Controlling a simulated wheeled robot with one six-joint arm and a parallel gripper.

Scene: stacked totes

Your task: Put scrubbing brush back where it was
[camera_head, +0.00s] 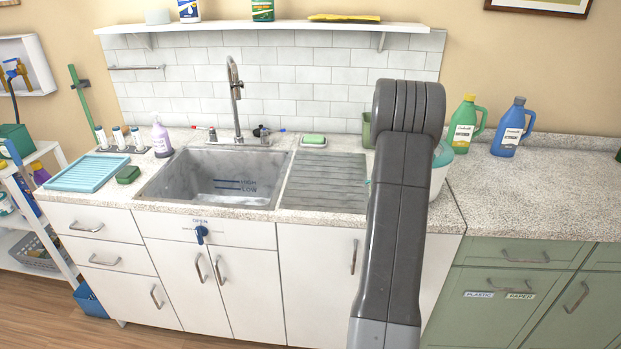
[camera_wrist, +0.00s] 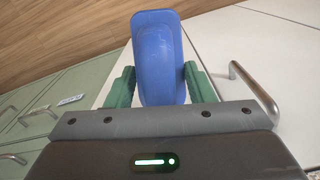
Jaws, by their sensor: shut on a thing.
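In the wrist view my gripper (camera_wrist: 159,72) has green fingers shut on the sides of a blue object (camera_wrist: 158,55), which I take to be the scrubbing brush. It has a smooth, rounded body with a broad end pointing away from the gripper; no bristles show. It is held in the air, with cabinet fronts and the wood floor behind it. In the head view my dark grey arm hides the gripper and the brush. The place where the brush was cannot be told from these frames.
A sink (camera_head: 215,180) has a ribbed drainboard (camera_head: 325,182) at its right, largely clear. A green sponge (camera_head: 313,138) lies behind it. A teal tray (camera_head: 88,173) and green block (camera_head: 128,174) lie left. Green (camera_head: 465,124) and blue (camera_head: 511,128) bottles stand right. A wall shelf (camera_head: 270,27) hangs above.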

